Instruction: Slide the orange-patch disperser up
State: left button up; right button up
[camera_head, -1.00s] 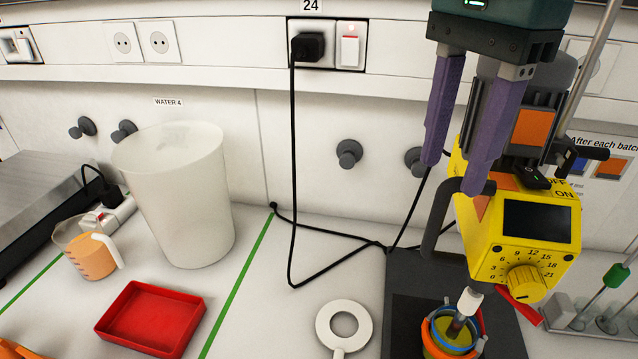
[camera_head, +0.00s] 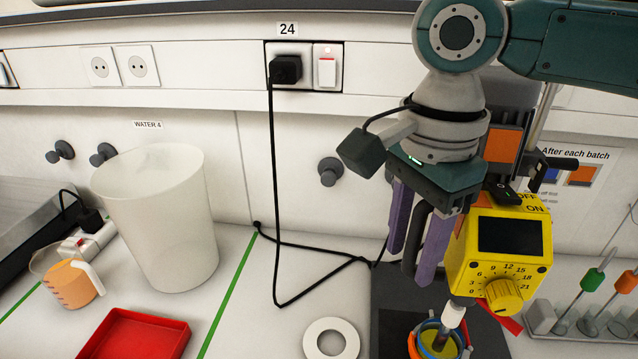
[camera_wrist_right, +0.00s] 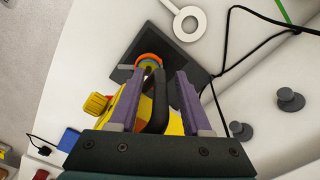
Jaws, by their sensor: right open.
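The disperser (camera_head: 497,257) has a yellow control box with a dial and a dark screen, and an orange patch (camera_head: 503,143) on its dark upper body. A dark grey curved handle (camera_head: 414,240) stands out on its left. My right gripper (camera_head: 411,270) is open, with its purple fingers on either side of the handle. The right wrist view shows the handle (camera_wrist_right: 158,108) between the two fingers (camera_wrist_right: 160,75); contact cannot be told. The disperser's shaft reaches down into a vessel (camera_head: 440,346) with coloured rings. My left gripper is not in view.
A black cable (camera_head: 275,200) runs from the wall socket to behind the disperser. A white ring (camera_head: 331,341) lies left of the dark base plate (camera_head: 388,335). A tall white container (camera_head: 165,225), an orange jug (camera_head: 75,284) and a red tray (camera_head: 135,335) are further left.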

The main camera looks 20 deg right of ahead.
jog(key=shift+c, duration=0.3)
grip_shut()
dwell(1.0)
